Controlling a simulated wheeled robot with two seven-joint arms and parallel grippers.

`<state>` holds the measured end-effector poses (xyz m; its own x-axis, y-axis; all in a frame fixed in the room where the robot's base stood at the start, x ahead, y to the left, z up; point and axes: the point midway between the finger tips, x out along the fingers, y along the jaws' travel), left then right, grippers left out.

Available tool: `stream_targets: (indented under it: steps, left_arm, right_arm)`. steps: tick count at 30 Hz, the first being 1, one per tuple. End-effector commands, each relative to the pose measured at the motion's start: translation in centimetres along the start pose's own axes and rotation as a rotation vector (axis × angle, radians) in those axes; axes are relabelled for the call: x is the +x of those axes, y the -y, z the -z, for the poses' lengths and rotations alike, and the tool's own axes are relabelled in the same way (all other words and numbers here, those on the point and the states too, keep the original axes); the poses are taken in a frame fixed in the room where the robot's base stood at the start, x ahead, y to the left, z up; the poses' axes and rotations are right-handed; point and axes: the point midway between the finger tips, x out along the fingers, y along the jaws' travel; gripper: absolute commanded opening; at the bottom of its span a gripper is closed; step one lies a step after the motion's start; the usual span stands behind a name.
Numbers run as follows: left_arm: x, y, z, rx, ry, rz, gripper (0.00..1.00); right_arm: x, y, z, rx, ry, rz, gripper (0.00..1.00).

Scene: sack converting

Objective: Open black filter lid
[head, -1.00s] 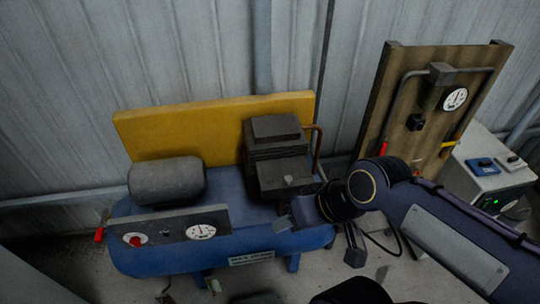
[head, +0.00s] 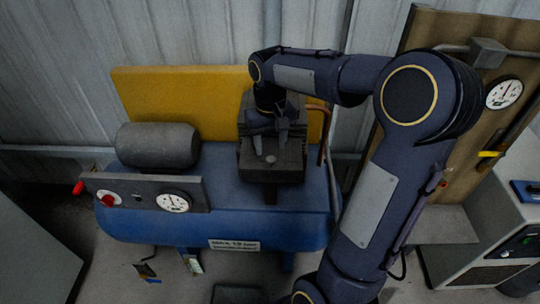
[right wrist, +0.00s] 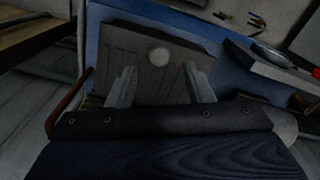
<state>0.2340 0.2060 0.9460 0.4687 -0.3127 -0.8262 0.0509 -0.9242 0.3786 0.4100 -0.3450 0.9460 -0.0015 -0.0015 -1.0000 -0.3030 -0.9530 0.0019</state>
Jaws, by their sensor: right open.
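The black filter box with its lid (head: 272,164) sits on the right part of the blue compressor tank (head: 225,225). The lid looks shut and has a small pale round knob (head: 270,159). My right gripper (head: 270,150) hangs over the lid, pointing down, with its fingers spread and nothing between them. In the right wrist view the open fingers (right wrist: 160,85) stand on either side below the pale knob (right wrist: 158,57), on the dark lid (right wrist: 130,45). I cannot tell whether they touch it. My left gripper is not in view.
A grey motor cylinder (head: 158,145) and a gauge panel (head: 140,194) are left on the tank. A yellow guard (head: 185,95) stands behind. A copper pipe (head: 326,135) runs close right of the filter. A wooden gauge board (head: 440,30) and a pale cabinet (head: 490,240) stand at right.

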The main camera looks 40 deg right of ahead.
Motion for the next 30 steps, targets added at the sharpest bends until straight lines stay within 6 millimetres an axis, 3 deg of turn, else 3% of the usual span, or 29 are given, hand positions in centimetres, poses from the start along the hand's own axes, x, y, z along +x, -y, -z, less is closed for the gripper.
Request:
stream_targets:
  steps: [7, 18, 29, 30]
  left_arm:
    - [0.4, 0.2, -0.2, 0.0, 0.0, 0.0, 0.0]
    - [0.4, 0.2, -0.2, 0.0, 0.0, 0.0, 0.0]
    - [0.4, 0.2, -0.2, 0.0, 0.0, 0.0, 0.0]
    - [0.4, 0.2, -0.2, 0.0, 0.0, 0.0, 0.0]
  right_arm:
    - [3.5, 0.0, -0.1, 0.0, 0.002, 0.001, 0.47]
    - [4.2, 0.0, -0.1, 0.0, -0.001, 0.001, 0.47]
    - [4.2, 0.0, 0.0, 0.0, -0.001, 0.001, 0.01]
    - [4.2, 0.0, 0.0, 0.0, -0.001, 0.001, 0.0]
